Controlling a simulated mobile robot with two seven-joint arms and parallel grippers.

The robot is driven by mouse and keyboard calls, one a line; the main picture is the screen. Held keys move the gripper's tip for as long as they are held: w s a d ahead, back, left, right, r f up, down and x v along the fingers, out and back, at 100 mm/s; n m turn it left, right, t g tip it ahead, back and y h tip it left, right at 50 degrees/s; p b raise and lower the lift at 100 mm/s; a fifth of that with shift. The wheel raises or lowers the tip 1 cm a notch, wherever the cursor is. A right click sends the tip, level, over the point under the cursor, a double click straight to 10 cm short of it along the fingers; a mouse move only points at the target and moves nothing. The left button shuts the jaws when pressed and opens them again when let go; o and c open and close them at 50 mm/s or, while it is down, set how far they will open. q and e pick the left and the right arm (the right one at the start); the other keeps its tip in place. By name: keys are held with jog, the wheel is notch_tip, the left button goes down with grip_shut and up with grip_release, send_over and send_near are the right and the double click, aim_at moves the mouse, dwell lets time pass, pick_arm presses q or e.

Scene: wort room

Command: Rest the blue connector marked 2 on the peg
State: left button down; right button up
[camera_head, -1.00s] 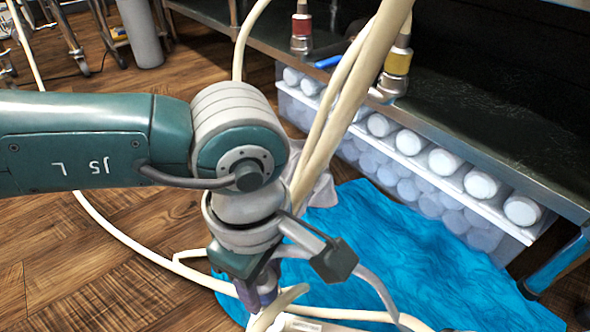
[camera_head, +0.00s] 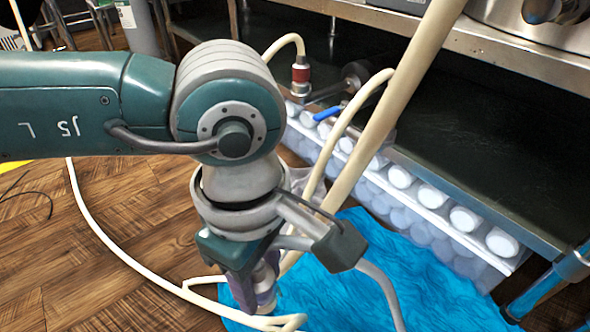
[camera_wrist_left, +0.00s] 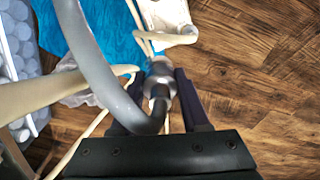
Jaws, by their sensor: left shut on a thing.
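My left gripper (camera_head: 262,294) points down in front of the blue cloth, low in the head view. In the left wrist view its dark fingers (camera_wrist_left: 158,98) are shut on a metal hose connector (camera_wrist_left: 160,78), with a grey hose curving up from it. A small bluish patch shows at the connector's far end; no number is readable. In the head view the arm and fingers mostly hide it. A red-banded connector (camera_head: 301,76) stands upright at the shelf edge with a cream hose on top. I cannot pick out a bare peg for certain. My right gripper is out of view.
A dark metal fitting (camera_head: 357,74) and a blue lever (camera_head: 327,113) are by the shelf edge. A clear crate (camera_head: 440,228) of white-capped bottles stands below. A blue cloth (camera_head: 385,262) lies on the wood floor. Cream hoses (camera_head: 398,98) cross before the shelf.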

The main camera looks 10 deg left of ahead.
pick_arm(q)
jog(key=shift+r+p, duration=1.85)
jog(key=shift+r, duration=0.4)
